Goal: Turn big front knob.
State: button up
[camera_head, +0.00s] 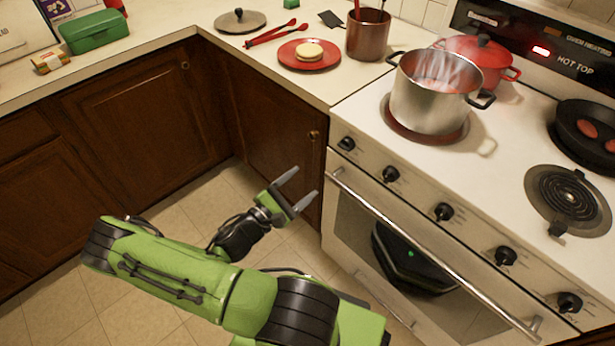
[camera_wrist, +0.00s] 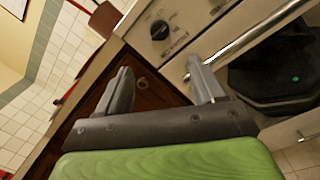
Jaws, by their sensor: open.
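The stove's front panel carries a row of several black knobs: the leftmost knob (camera_head: 347,143), a second knob (camera_head: 391,174), a middle knob (camera_head: 444,211), a fourth knob (camera_head: 505,256) and the rightmost knob (camera_head: 569,302). They look alike in size, and I cannot tell which is the big front knob. My gripper (camera_head: 301,186) is open and empty, in front of the wooden cabinet, left of the stove and below the leftmost knob. In the wrist view, one knob (camera_wrist: 159,29) shows beyond the open fingers (camera_wrist: 160,68), apart from them.
A long oven handle (camera_head: 430,250) runs below the knobs and stands out from the door. A steaming silver pot (camera_head: 430,100) sits on the front left burner. A bare coil burner (camera_head: 568,197) is front right. A red pot (camera_head: 487,57) and black pan (camera_head: 585,125) stand behind.

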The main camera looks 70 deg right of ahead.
jog(key=w+n, duration=0.1)
jog(key=n, duration=0.3)
jog(key=n+g+y+b, duration=0.2)
jog(key=n+b, duration=0.2)
send_near(342, 147)
jog(key=x, duration=0.9)
jog(key=shift+d+f, duration=0.1)
jog(key=shift+f, duration=0.05)
jog(key=c, duration=1)
jog(key=shift+m, duration=0.4)
jog(key=shift+p, duration=0.35)
